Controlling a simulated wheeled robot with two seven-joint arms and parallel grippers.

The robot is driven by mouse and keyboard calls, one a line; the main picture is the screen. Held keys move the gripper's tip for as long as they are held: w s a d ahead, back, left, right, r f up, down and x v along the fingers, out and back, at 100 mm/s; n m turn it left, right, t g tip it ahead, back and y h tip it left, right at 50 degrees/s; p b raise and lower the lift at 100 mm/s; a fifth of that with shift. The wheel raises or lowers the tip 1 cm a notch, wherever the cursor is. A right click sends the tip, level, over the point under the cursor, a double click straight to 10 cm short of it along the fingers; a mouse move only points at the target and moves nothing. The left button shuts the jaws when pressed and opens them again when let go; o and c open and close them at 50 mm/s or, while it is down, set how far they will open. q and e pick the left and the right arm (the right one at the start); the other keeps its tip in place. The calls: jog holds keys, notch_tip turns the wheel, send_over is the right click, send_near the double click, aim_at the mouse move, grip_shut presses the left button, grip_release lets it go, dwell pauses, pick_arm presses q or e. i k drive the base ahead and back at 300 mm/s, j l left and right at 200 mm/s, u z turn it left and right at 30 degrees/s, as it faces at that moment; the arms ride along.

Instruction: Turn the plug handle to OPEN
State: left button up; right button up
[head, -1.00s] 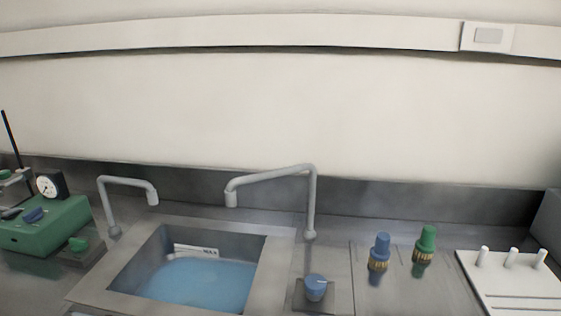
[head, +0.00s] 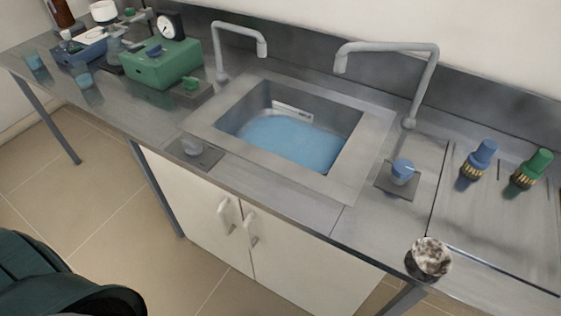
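I cannot tell which one is the plug handle; no OPEN mark is readable. The sink basin holds blue water (head: 290,142), and a pale label (head: 292,112) is on its back wall, too small to read. Neither of my grippers is in view.
Two grey taps (head: 240,42) and (head: 425,85) rise behind the sink. A green device with a gauge (head: 160,62) is at the left. A round brown-and-white object (head: 430,257) is at the front edge.

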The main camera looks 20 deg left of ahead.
aim_at(192, 148)
jog(key=u, duration=1.35)
